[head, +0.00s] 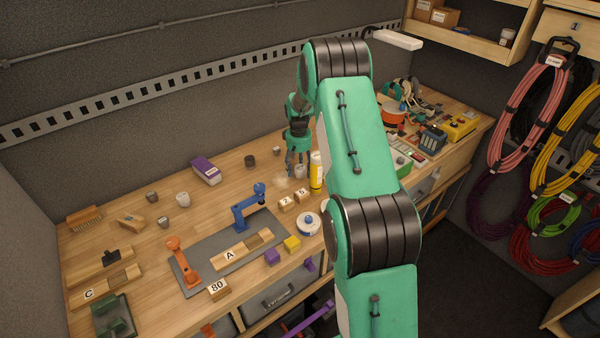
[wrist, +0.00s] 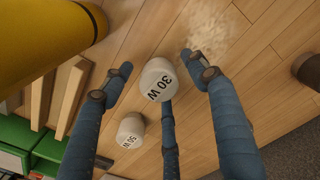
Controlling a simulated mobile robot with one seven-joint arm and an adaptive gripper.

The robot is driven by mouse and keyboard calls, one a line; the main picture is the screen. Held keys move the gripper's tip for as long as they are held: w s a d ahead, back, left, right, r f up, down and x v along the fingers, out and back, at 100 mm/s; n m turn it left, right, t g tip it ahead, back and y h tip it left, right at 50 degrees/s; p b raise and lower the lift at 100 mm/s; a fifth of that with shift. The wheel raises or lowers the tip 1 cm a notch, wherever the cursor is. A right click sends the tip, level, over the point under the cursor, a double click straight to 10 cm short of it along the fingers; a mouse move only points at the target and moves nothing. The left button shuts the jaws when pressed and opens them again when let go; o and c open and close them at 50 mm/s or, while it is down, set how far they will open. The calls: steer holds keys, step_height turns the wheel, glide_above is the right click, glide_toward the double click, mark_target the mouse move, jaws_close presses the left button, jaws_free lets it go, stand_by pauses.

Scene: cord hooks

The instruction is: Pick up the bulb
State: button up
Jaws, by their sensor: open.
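Two white, bulb-like pieces stand on the wooden bench in the wrist view. The one marked "30 W" (wrist: 159,78) sits between the fingertips of my gripper (wrist: 160,72). The one marked "50 W" (wrist: 131,131) is lower left, between the left and middle fingers and farther from the tips. My gripper (head: 297,162) is open, its blue-green fingers spread around the 30 W piece, with small gaps. I cannot tell whether any finger touches it. In the head view a white piece (head: 299,171) shows at the fingertips, partly hidden; I cannot read its mark.
A yellow bottle (head: 316,172) stands close to the right of my gripper and fills the wrist view's upper left corner (wrist: 45,35). A dark cup (head: 250,161) stands to the left. Numbered wooden blocks (head: 286,203) lie in front. The bench has free room at left centre.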

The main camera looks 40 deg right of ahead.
mark_target(300, 167)
steer(key=shift+c, duration=0.6)
steer(key=c, duration=1.2)
steer(key=shift+o, duration=0.2)
steer(key=shift+r+p, duration=0.45)
steer(key=shift+r, duration=4.55)
